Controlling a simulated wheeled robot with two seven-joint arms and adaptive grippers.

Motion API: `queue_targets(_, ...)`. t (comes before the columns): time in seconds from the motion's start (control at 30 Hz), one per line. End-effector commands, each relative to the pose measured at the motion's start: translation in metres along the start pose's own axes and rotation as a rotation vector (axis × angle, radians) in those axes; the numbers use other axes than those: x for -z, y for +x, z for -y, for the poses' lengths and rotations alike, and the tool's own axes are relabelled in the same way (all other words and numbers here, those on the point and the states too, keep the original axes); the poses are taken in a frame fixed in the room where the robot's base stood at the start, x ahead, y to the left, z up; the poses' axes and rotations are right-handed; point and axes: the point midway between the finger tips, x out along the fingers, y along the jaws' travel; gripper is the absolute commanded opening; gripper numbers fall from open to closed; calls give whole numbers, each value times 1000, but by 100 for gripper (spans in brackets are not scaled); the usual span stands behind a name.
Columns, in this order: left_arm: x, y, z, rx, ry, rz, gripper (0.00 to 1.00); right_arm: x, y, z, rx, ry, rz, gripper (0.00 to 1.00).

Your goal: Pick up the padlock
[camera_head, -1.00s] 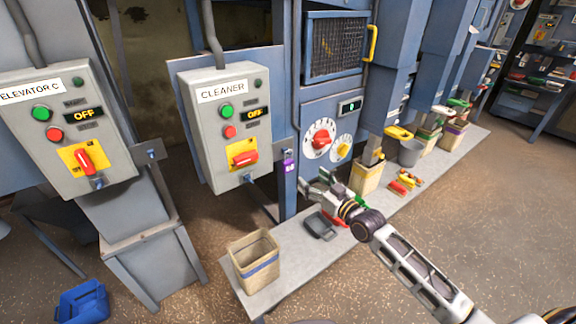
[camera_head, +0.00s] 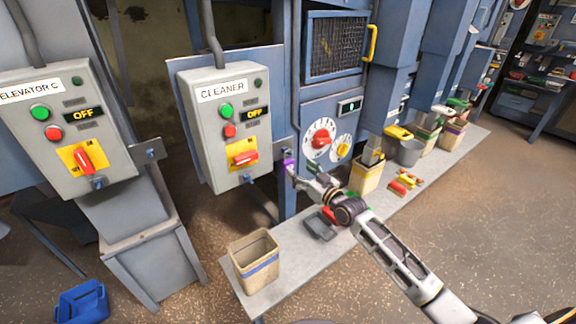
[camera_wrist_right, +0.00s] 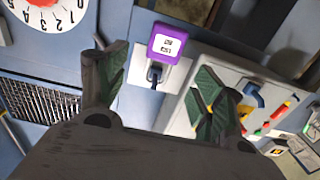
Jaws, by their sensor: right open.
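The purple padlock (camera_head: 289,168) hangs from a small bracket (camera_head: 284,151) on the blue post, right of the CLEANER box. In the right wrist view the padlock (camera_wrist_right: 170,42) shows its purple body with a white label, and its dark shackle at a pale plate. My right gripper (camera_head: 297,176) is close to the padlock in the head view. In the wrist view its two green-padded fingers (camera_wrist_right: 161,64) are spread apart, with the shackle seen between them and the body just beyond the tips. Nothing is held. My left gripper is not in view.
The CLEANER box (camera_head: 222,130) stands left of the padlock, and a dial panel (camera_head: 331,140) right of it. Below, a long grey bench (camera_head: 292,284) carries a tan bin (camera_head: 254,262), a dark tray (camera_head: 320,227) and several small coloured items. The floor at the right is clear.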

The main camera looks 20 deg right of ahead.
Motion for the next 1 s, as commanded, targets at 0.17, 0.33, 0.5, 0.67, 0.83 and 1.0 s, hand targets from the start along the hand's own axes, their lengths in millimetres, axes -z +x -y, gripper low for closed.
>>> queue_targets(0.17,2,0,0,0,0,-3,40,0,14,-1,-1,-1,0,68)
queue_targets(0.33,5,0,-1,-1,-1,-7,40,0,22,0,0,-1,1,68)
queue_targets(0.5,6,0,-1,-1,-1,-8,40,0,25,0,0,-1,1,68)
queue_targets(0.67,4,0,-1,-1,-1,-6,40,0,24,0,0,-1,1,68)
queue_targets(0.83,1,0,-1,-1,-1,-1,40,0,26,0,0,-1,1,68)
queue_targets(1.0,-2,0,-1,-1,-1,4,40,0,33,0,-1,-1,0,68)
